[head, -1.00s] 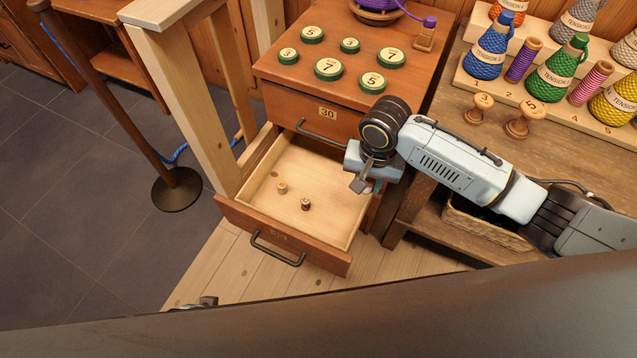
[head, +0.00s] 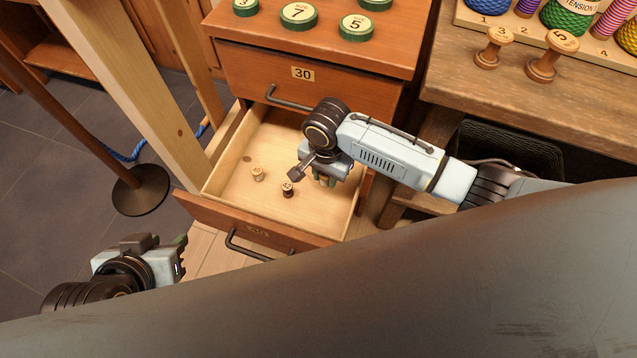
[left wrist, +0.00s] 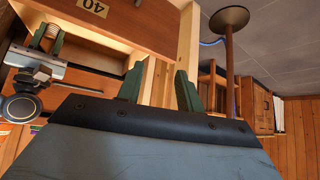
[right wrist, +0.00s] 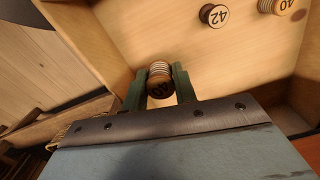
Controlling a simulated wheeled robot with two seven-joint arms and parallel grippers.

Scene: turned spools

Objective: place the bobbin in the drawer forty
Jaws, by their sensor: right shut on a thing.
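The drawer (head: 257,231) under drawer 30 is pulled open; its front label reads 40 in the left wrist view (left wrist: 92,7). My right gripper (head: 326,181) is over the drawer's right part. It is shut on a bobbin (right wrist: 159,80) with pale ridges and a dark end, which also shows in the left wrist view (left wrist: 47,38). The bobbin's number is hard to read. A pale bobbin marked 40 (right wrist: 288,5) and a dark one marked 42 (right wrist: 213,16) stand apart on the drawer floor. My left gripper (head: 184,250) is open and empty, outside the drawer's front left.
A pale wooden post (head: 150,85) stands close to the drawer's left. A dark stanchion base (head: 141,189) is on the tiles beyond. A workbench (head: 440,80) with spools is at the right. Green-rimmed numbered discs (head: 299,15) lie on the cabinet top.

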